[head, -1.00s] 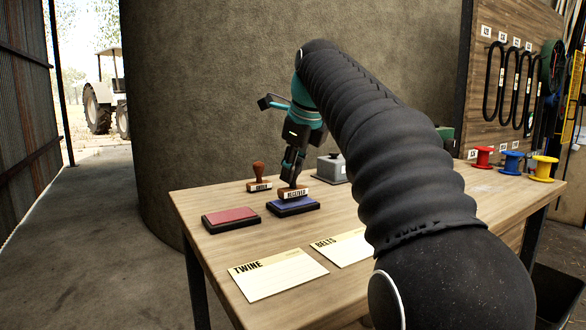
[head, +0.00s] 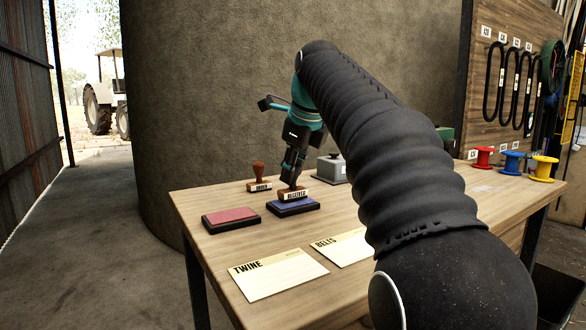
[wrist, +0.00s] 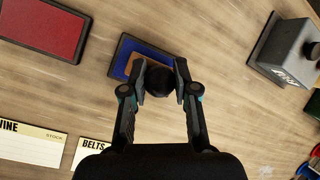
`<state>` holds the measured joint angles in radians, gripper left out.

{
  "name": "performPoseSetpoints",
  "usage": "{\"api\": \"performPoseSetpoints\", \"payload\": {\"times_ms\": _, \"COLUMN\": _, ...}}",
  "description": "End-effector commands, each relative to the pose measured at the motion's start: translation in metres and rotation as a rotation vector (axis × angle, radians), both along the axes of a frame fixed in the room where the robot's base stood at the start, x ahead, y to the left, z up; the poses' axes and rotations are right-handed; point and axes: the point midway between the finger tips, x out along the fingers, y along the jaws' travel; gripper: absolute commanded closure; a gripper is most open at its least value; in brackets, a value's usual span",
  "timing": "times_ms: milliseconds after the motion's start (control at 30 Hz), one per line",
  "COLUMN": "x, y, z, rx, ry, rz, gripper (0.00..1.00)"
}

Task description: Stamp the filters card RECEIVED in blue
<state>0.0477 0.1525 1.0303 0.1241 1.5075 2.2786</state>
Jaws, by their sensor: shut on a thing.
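My gripper (head: 292,172) is shut on the wooden RECEIVED stamp (head: 294,195). In the wrist view the jaws (wrist: 159,78) close on its dark round knob. The stamp is over the blue ink pad (head: 303,208); whether it touches the pad I cannot tell. The blue pad also shows in the wrist view (wrist: 128,47). The red ink pad (head: 231,220) lies to its left. A second wooden stamp (head: 259,178) stands behind them. The TWINE card (head: 278,275) and the BELTS card (head: 343,246) lie in front. No filters card shows; my arm hides part of the table.
A grey metal block on a plate (head: 331,167) stands behind and right of the blue pad. Red (head: 483,157), blue (head: 512,162) and yellow (head: 543,169) spools stand at the table's right end. Bare wood lies between the pads and the cards.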

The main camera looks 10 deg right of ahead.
Motion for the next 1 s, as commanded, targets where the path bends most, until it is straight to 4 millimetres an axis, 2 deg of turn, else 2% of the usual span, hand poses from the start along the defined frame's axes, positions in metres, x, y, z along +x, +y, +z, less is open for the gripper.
{"api": "performPoseSetpoints", "payload": {"times_ms": 1000, "x": -0.0001, "y": 0.0001, "z": -0.0079, "rx": 0.000, "ry": 0.001, "rz": 0.000, "gripper": 0.93}}
